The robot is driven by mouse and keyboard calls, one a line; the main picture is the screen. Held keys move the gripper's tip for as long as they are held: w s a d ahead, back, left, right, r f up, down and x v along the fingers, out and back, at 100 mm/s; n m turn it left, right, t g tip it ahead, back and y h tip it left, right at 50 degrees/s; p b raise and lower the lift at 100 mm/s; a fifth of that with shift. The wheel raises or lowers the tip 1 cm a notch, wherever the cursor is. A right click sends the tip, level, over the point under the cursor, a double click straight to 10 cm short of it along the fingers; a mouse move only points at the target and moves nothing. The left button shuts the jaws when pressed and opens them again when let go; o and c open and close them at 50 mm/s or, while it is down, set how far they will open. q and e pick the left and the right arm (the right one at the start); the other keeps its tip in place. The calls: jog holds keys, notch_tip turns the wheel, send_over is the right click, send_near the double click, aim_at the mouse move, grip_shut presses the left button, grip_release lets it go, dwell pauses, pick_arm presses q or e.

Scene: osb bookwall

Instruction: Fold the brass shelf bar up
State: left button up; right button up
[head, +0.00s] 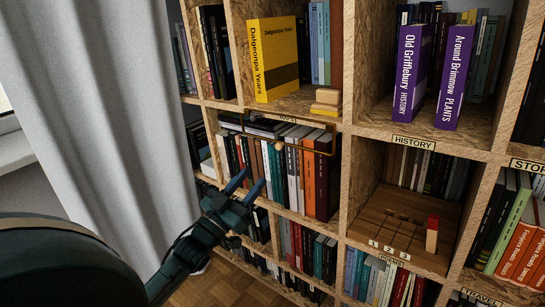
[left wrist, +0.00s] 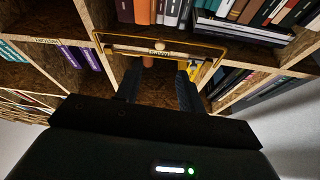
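The brass shelf bar (head: 305,151) is a thin U-shaped rail with a pale round knob (head: 278,145) at its middle. It runs across the front of a row of books, just under a shelf edge with a small label. In the left wrist view the bar (left wrist: 205,34) crosses the upper middle, with its knob (left wrist: 160,46) between and beyond the fingertips. My left gripper (head: 248,182) is open and empty, below and left of the knob, apart from the bar. Its two dark fingers (left wrist: 157,75) point towards the bar. My right gripper is in neither view.
Books (head: 308,182) stand closely behind and below the bar. A yellow book (head: 272,60) and wooden blocks (head: 326,100) are on the shelf above. A compartment at right holds a wooden board (head: 395,215) and a red-topped block (head: 432,234). A grey curtain (head: 90,90) hangs at left.

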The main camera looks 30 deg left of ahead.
aim_at(277, 148)
pick_arm(q)
jog(key=x, duration=0.9)
jog(key=shift+w, duration=0.45)
grip_shut()
